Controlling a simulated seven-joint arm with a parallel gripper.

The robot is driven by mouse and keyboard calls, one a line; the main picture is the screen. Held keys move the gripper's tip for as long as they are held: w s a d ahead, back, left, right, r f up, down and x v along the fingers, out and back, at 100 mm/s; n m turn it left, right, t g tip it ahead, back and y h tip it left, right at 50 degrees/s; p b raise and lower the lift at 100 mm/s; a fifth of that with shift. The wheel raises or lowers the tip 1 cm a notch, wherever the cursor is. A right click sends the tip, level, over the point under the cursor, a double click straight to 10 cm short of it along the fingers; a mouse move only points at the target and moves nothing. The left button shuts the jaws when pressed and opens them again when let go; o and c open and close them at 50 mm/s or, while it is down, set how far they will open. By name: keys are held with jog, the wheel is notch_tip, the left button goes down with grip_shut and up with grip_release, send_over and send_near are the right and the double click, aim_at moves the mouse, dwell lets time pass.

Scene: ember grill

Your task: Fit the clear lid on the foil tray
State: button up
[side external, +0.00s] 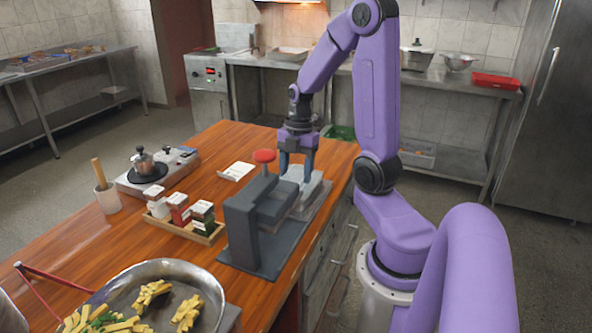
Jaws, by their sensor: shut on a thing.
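My gripper (296,174) points down over the far end of the dark grey press (242,225) with the red knob. Its fingers are shut on a pale, see-through piece that looks like the clear lid (299,177). A pale grey, shallow shape that looks like the foil tray (309,203) lies on the press's base, just below the fingers. The lid and tray edges blend together, so I cannot tell whether the lid touches the tray or is level on it. The press's arm and upright hide part of the tray's near side.
The red knob (264,156) stands close to the left of my gripper.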

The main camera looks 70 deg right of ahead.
dwell(0.3)
jog(key=o, duration=1.1)
jog(key=shift+r, duration=0.1)
notch_tip(320, 180, up, 17)
jog(key=d, duration=0.2)
jog(key=shift+d, duration=0.3)
